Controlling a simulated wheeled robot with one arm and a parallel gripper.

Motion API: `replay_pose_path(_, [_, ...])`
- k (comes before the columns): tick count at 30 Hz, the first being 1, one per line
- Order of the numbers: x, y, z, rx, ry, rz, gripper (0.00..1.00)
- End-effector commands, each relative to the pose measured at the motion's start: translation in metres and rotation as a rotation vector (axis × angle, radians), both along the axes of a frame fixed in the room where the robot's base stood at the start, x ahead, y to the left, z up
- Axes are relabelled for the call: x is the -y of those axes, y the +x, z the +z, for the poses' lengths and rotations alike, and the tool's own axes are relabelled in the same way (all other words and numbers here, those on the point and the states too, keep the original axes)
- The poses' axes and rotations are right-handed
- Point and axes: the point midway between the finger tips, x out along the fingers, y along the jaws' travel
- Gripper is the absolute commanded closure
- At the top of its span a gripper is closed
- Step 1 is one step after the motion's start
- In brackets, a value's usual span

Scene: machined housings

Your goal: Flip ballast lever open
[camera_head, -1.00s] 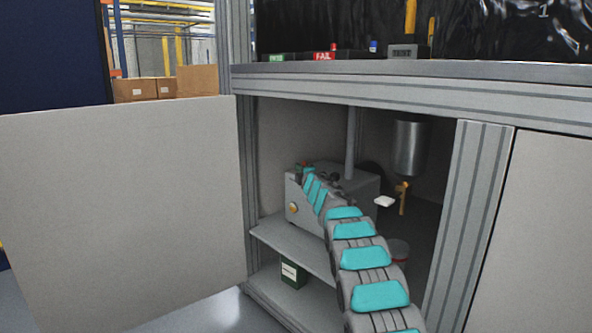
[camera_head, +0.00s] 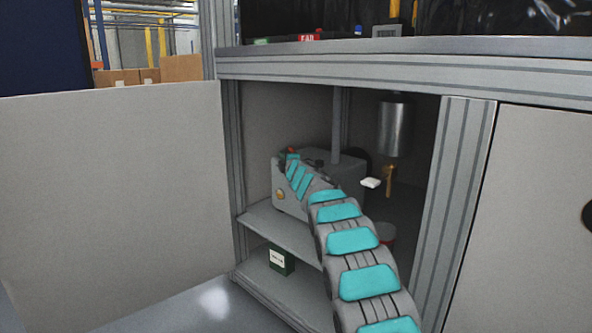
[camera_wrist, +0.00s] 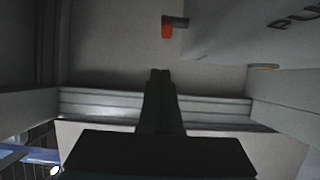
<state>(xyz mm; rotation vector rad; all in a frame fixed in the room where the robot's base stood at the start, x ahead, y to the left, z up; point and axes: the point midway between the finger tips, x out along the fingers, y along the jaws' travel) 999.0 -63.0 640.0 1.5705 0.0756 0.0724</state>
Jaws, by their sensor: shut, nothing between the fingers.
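A grey box-shaped pump housing (camera_head: 345,174) stands on a shelf inside the open cabinet. A small lever with a red-orange end and a dark grey bar (camera_wrist: 168,29) shows near the top middle of the wrist view. A red spot on top of the housing (camera_head: 291,151) in the head view may be the same lever. My gripper (camera_wrist: 160,72) is shut and empty, its dark fingertips below the lever in the wrist picture and apart from it. In the head view my arm's links hide the gripper and part of the housing.
The shelf (camera_head: 285,232) carries the housing; a green box (camera_head: 281,260) sits below. A steel cylinder (camera_head: 394,127) with a brass fitting (camera_head: 389,178) hangs to the right. An open door panel (camera_head: 110,195) stands left, and a frame post (camera_head: 455,195) bounds the opening on the right.

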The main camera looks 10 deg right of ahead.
Motion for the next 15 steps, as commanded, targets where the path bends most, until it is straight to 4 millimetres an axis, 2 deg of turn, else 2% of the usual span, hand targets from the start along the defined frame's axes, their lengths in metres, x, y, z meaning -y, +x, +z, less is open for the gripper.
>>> replay_pose_path(15, [0.019,-0.051,0.0,0.0,0.001,0.0,1.0])
